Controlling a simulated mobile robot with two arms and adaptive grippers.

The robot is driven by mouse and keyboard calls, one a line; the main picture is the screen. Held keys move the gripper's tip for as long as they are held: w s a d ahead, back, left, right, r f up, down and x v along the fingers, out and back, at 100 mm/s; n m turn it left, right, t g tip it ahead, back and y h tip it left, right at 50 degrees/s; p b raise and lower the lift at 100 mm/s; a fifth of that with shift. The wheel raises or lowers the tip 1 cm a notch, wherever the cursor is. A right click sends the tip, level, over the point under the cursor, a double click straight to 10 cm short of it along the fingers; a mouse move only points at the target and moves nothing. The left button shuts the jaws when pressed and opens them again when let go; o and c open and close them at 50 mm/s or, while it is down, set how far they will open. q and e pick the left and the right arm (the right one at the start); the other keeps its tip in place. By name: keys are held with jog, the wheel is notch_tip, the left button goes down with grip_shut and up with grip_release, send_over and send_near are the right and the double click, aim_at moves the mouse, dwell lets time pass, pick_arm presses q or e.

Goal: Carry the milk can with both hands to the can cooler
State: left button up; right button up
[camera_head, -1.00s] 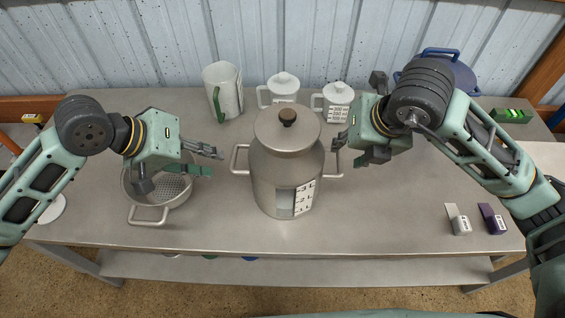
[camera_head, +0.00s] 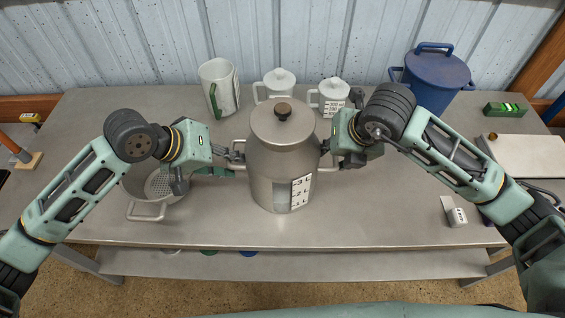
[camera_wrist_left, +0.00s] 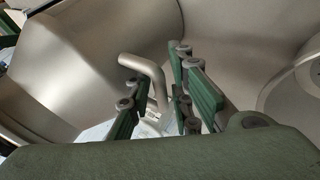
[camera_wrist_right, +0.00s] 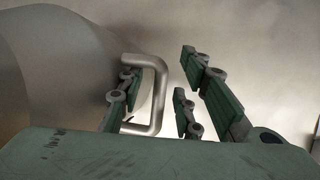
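The milk can (camera_head: 268,160) is a grey metal can with a lid, a dark knob and two side handles. It stands upright on the grey bench. My left gripper (camera_head: 236,160) is at its left handle. In the left wrist view the handle (camera_wrist_left: 150,72) lies between the open fingers (camera_wrist_left: 160,95). My right gripper (camera_head: 328,148) is at the right side. In the right wrist view the outer bar of the right handle (camera_wrist_right: 160,95) lies between the open fingers (camera_wrist_right: 155,95), one finger inside the loop. I cannot identify the can cooler with certainty.
A strainer pot (camera_head: 150,190) stands left, partly under my left arm. A blue lidded pot (camera_head: 437,78) is at back right. The bench front is clear (camera_head: 350,215).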

pick_arm(q)
jog(key=shift+c, duration=0.4)
pick_arm(e)
jog(key=shift+c, duration=0.3)
pick_arm(q)
jog(key=c, duration=0.4)
pick_arm(e)
jog(key=c, duration=0.4)
pick_arm(q)
grip_shut()
pick_arm(e)
grip_shut()
pick_arm(q)
jog(key=shift+r, duration=0.1)
